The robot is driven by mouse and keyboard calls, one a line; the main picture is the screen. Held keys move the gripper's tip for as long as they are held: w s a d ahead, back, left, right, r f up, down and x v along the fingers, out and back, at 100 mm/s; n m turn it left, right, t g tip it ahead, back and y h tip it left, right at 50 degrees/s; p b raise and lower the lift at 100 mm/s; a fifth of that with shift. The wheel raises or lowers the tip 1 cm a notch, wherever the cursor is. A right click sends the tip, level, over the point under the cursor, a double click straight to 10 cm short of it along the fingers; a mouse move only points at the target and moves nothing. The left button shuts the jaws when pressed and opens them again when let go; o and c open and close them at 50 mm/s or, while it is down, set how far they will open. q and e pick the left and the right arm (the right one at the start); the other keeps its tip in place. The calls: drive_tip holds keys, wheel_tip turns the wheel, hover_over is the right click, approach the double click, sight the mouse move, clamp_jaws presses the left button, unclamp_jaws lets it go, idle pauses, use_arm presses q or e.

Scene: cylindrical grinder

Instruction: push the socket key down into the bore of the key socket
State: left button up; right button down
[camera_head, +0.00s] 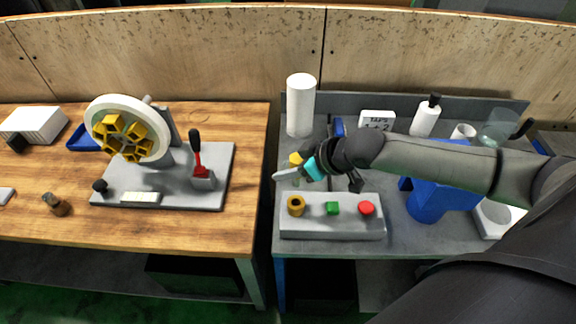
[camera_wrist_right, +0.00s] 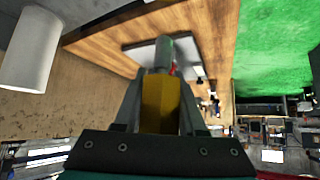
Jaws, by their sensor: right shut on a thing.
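The key socket (camera_head: 296,205) is a gold ring with a dark bore, at the left end of a light grey panel box (camera_head: 330,228). My right gripper (camera_head: 289,174) is shut on the socket key (camera_head: 296,159), above and just behind the socket in the head view. The key's yellow part shows above the pale finger. In the right wrist view the yellow body of the key (camera_wrist_right: 160,105) sits between the fingers, with a grey round end beyond it. The key appears apart from the socket. My left gripper is out of view.
A green button (camera_head: 332,208) and a red button (camera_head: 367,208) share the panel. A white cylinder (camera_head: 301,105) stands behind my gripper. A blue container (camera_head: 432,200) is right of the panel. A wheel fixture (camera_head: 130,128) stands on the wooden table at left.

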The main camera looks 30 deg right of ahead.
drive_tip(key=shift+f+b, duration=1.5)
drive_tip(key=shift+f, duration=1.4)
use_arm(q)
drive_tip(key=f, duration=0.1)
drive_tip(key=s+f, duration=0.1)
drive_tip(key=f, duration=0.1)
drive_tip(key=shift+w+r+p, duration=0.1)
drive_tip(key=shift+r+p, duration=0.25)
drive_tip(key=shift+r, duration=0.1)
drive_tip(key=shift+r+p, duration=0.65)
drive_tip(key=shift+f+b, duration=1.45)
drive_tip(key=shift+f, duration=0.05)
use_arm(e)
drive_tip(key=shift+f, duration=2.25)
drive_tip(key=shift+c, duration=2)
unclamp_jaws()
